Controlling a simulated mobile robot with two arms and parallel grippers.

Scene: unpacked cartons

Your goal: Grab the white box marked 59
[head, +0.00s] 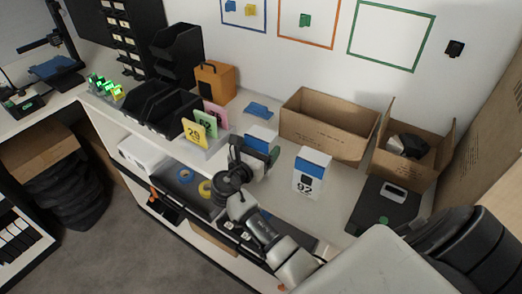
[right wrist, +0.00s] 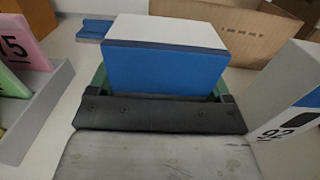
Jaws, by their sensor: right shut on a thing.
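My right gripper (head: 256,152) is over the bench, shut on a blue and white box (head: 262,134). In the right wrist view this held box (right wrist: 165,65) has a blue face and a white top, between the gripper's greenish fingers (right wrist: 160,85). No number shows on its visible faces, so I cannot read its mark. Another white box with a blue band, marked 92 (head: 312,172), stands upright to the right, apart from the gripper; part of it shows in the right wrist view (right wrist: 290,105). My left gripper is not in view.
Open cartons (head: 325,125) stand behind, one (head: 412,160) with dark things in it. A grey holder with yellow and pink cards (head: 198,128) is left of the gripper. A dark case (head: 380,207) lies at right. Black bins (head: 160,105) stand farther left.

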